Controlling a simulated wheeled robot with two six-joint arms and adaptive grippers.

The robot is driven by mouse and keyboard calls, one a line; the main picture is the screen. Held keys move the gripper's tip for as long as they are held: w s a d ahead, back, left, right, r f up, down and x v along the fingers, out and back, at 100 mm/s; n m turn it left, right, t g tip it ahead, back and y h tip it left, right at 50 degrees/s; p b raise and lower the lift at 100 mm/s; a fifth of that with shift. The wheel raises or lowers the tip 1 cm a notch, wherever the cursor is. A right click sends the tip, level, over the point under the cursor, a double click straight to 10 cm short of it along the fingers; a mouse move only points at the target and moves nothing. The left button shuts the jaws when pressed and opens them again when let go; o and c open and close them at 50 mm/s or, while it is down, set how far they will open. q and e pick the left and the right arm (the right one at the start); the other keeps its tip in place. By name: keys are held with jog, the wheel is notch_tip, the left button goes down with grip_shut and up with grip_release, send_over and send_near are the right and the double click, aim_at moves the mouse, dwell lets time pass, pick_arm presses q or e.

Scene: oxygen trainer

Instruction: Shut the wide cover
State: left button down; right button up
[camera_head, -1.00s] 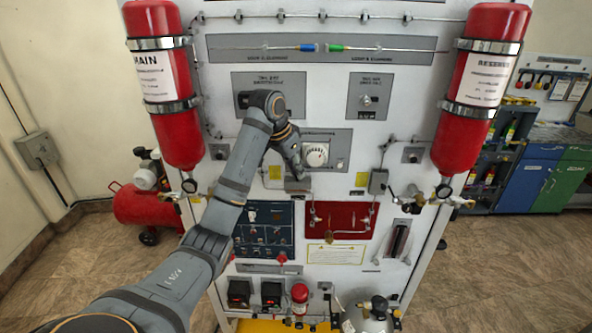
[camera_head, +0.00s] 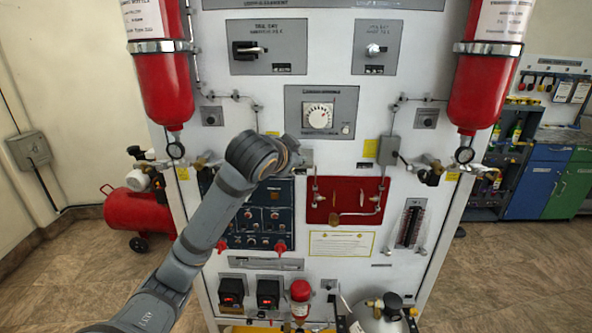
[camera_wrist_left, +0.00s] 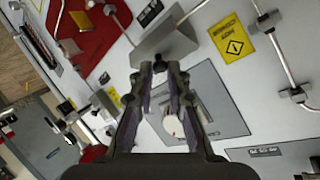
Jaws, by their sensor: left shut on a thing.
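A grey metal part that looks like the wide cover (camera_wrist_left: 172,36) stands out from the white panel, between the dial and the red plate in the left wrist view. In the head view it is mostly hidden behind my left wrist. My left gripper (camera_wrist_left: 160,68) is shut on a small black knob (camera_wrist_left: 160,62) at this part's near edge. In the head view my left gripper (camera_head: 300,153) is below the white dial (camera_head: 319,116) and largely hidden by my own wrist. My right gripper is not in view.
A red plate (camera_head: 322,188) with pipework is right of my wrist, and a blue switch panel (camera_head: 262,232) is below it. Red cylinders (camera_head: 164,92) flank the panel on both sides. A small grey box (camera_head: 388,151) with thin tubing sits to the right.

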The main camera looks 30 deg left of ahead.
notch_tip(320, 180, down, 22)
jog(key=b, duration=2)
pick_arm(q)
notch_tip(320, 180, down, 7)
jog(key=w+m+t+y+b, duration=0.1)
jog(key=m+t+y+b, duration=0.1)
jog(key=t, duration=0.8)
jog(key=shift+a+r+m+t+b, duration=0.2)
jog(key=shift+a+m+t+b, duration=0.15)
jog(key=shift+m+b, duration=0.35)
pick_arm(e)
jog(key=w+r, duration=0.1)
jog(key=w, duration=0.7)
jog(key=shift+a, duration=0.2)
pick_arm(q)
jog(key=shift+a, duration=0.1)
